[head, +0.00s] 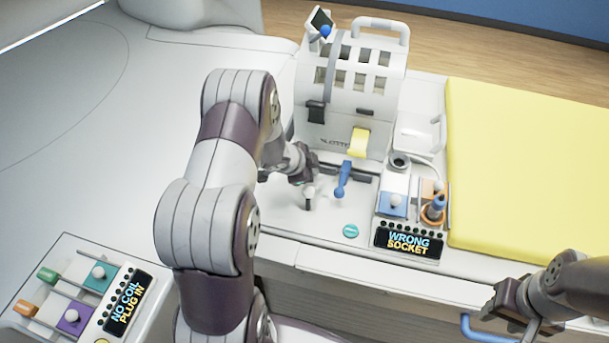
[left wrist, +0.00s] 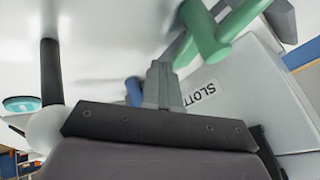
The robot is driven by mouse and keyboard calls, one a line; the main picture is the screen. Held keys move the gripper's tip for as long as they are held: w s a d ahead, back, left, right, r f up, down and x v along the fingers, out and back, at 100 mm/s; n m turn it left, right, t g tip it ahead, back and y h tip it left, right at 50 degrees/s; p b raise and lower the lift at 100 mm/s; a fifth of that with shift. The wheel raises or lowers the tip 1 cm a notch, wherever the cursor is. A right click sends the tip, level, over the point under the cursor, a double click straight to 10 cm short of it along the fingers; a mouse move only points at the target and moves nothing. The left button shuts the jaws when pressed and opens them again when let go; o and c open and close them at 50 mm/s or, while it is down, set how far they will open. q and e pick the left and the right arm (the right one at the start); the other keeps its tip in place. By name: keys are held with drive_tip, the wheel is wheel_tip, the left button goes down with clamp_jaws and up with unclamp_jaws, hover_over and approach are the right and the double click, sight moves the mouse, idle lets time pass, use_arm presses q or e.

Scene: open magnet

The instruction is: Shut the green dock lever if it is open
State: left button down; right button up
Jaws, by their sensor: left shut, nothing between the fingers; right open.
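The green dock lever (left wrist: 215,42) shows in the left wrist view, by the grey coil housing with the "SLOTT" label (left wrist: 200,92). Its handle runs toward the upper right, close beyond my left fingertips; I cannot tell whether they touch, nor whether the lever is open or shut. In the head view I cannot make the lever out; my left arm covers much of that area. My left gripper (head: 308,176) is shut and empty beside the housing; its fingers (left wrist: 163,85) also show in the wrist view. My right gripper (head: 510,310) is open and empty at the lower right.
A blue lever (head: 342,182) and a white-knobbed lever (head: 309,192) stand close to my left gripper. A socket panel (head: 408,239) reads "WRONG SOCKET"; the left panel (head: 125,302) reads "NO COIL PLUG IN". A yellow pad (head: 530,165) lies right of the housing (head: 345,95).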

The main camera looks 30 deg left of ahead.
use_arm(q)
drive_tip(key=shift+w+d+r, duration=0.1)
drive_tip(key=shift+w, duration=0.3)
idle(0.5)
drive_tip(key=p+v, duration=0.2)
drive_tip(key=v, duration=1)
drive_tip(key=shift+s+r+p, duration=0.2)
drive_tip(key=shift+s+p, duration=0.05)
drive_tip(key=shift+p, duration=0.05)
